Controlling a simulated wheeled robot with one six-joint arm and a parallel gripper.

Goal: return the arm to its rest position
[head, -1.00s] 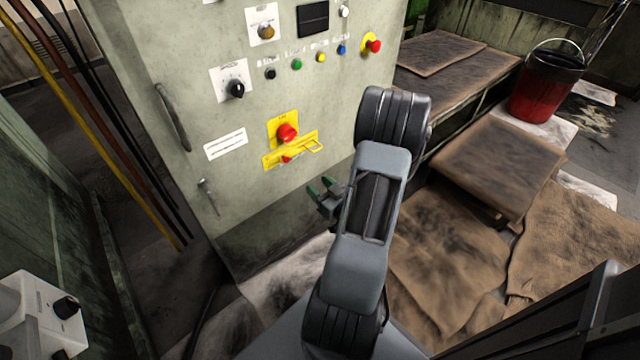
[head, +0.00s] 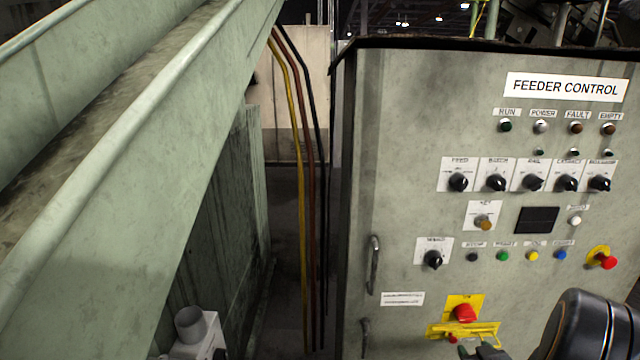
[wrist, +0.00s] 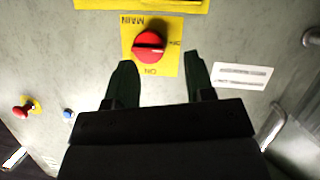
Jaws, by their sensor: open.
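My gripper (head: 478,350) shows at the bottom edge of the head view, just below the yellow hasp, with part of my dark arm at the lower right. In the wrist view my gripper (wrist: 158,62) has its two dark green fingers spread apart with nothing between them. The red rotary switch (wrist: 149,46) on its yellow plate shows beyond and between the fingertips, and the wrist picture is upside down. In the head view the red switch (head: 464,313) sits above the yellow hasp (head: 470,331). Whether the fingers touch the panel, I cannot tell.
The feeder control cabinet (head: 400,150) fills the right, with knobs, lamps and a red emergency button (head: 607,262). A door handle (head: 374,265) sticks out at its left side. A green chute (head: 130,200) slopes across the left. Yellow, red and black pipes (head: 300,200) stand between.

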